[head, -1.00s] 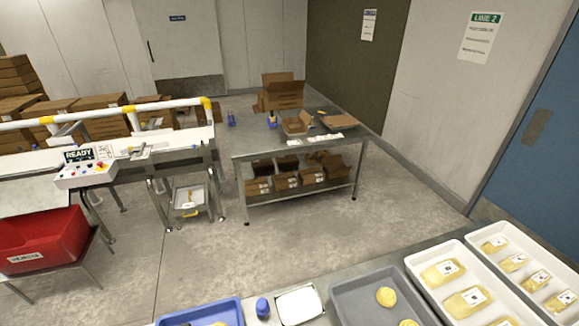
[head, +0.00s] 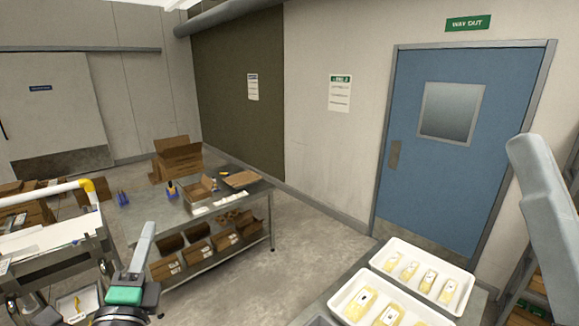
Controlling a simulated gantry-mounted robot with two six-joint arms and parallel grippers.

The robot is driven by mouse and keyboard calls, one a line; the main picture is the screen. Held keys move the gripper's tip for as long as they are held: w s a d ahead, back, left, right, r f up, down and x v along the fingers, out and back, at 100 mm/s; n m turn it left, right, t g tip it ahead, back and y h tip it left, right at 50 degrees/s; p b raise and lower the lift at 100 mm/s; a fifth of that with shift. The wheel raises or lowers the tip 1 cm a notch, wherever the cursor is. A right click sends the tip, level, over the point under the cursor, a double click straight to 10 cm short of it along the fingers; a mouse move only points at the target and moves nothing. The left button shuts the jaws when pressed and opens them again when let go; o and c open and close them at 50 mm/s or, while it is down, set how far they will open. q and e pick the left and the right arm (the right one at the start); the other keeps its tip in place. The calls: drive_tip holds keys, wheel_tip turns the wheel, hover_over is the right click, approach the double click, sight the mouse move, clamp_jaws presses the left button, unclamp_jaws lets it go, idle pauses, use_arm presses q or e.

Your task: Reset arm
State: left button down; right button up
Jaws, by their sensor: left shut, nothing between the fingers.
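My left gripper (head: 147,230) rises from the bottom left of the head view, in front of the steel table. Its grey fingers point up and are shut with nothing between them. A green part (head: 125,294) shows at the base of the fingers. It appears apart from everything around it. My right gripper is not in view.
A steel table (head: 215,212) with cardboard boxes (head: 178,158) stands mid-left, with more cartons on its lower shelf. White trays (head: 437,258) of yellow packs lie at the bottom right. A blue door (head: 452,145) is behind. The conveyor (head: 50,248) is at left. Floor between is clear.

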use_arm(q)
drive_tip(key=s+d+r+n+t+h, duration=0.3)
drive_tip(key=s+r+n, duration=0.6)
drive_tip(key=r, duration=0.2)
drive_tip(key=s+d+r+n+t+h, duration=0.3)
drive_tip(key=s+d+r+n, duration=0.1)
drive_tip(key=s+r+n, duration=0.5)
drive_tip(key=shift+s+d+r+n+t+p, duration=0.3)
drive_tip(key=shift+s+r+p, duration=0.15)
drive_tip(key=shift+r, duration=0.55)
